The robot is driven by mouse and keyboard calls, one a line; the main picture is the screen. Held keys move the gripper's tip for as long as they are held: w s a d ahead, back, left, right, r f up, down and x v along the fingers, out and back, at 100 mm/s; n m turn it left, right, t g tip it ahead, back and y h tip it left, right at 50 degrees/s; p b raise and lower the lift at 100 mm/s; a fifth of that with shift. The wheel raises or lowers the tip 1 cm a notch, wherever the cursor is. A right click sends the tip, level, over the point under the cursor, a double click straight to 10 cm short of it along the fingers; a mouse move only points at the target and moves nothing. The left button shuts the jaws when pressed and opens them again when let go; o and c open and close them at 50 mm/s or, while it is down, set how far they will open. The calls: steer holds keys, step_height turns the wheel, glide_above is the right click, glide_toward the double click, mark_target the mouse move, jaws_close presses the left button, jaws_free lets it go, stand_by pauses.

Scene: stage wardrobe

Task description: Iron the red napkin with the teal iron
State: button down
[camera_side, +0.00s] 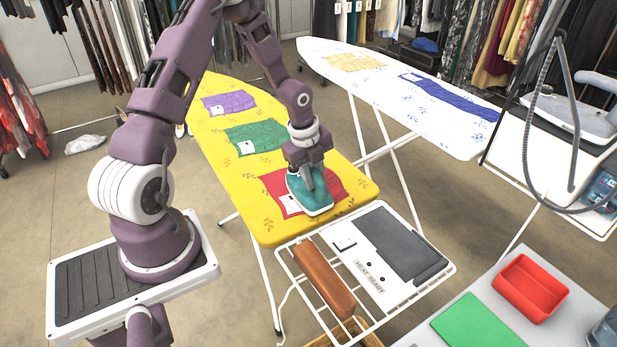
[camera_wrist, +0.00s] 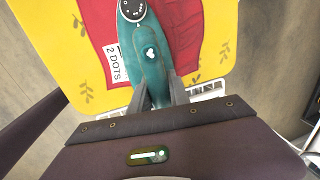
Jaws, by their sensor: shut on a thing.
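The red napkin (camera_side: 335,182) lies on the near end of the yellow ironing board (camera_side: 268,229). The teal iron (camera_side: 313,203) rests on the napkin and covers part of it. My gripper (camera_side: 305,178) is shut on the iron from above. In the wrist view the iron (camera_wrist: 147,50) shows between my fingertips (camera_wrist: 156,92), with a dark dial and a white heart mark on it. The red napkin (camera_wrist: 188,30) shows on both sides of it. A white tag (camera_wrist: 116,67) reading "2 DOTS" lies on the napkin.
A green cloth (camera_side: 260,138) and a purple cloth (camera_side: 228,103) lie farther along the board. A wire rack (camera_side: 441,267) with a grey pad (camera_side: 395,243) and a brown roll (camera_side: 323,278) adjoins its near end. A white board (camera_side: 456,137) stands behind, and a red tray (camera_side: 531,289) sits at lower right.

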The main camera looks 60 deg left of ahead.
steer(key=shift+w+f, duration=0.15)
steer(key=shift+w, duration=1.5)
steer(key=shift+w+a, duration=0.1)
steer(key=shift+w, duration=0.05)
steer(key=shift+a, duration=6.3)
steer(key=shift+w, duration=2.65)
steer(key=shift+d, duration=6.5)
step_height(320, 180, up, 10)
